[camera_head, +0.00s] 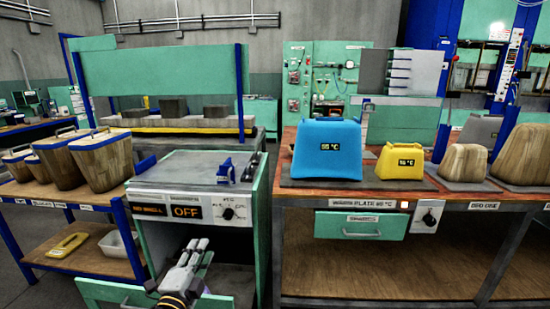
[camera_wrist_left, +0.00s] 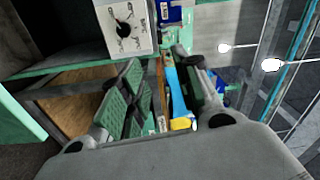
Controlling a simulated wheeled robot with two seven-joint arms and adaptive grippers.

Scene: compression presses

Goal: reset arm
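My left gripper (camera_head: 199,245) reaches up from the bottom of the head view, in front of the open lower compartment of a green machine (camera_head: 262,225). The machine's display (camera_head: 186,211) reads OFF, with a dial (camera_head: 228,213) beside it. In the left wrist view the two fingers (camera_wrist_left: 165,95) stand apart with nothing held between them; a blue thing and a yellow thing show in the gap beyond. Whether the gripper touches the machine is unclear. My right gripper is not in view.
An open green front panel (camera_head: 120,294) lies low at the left. A wooden table (camera_head: 375,197) at right carries a blue block (camera_head: 327,165), a yellow block (camera_head: 397,172) and wood-patterned ones. A left shelf (camera_head: 60,199) holds several wood-patterned containers and a white bin (camera_head: 112,243).

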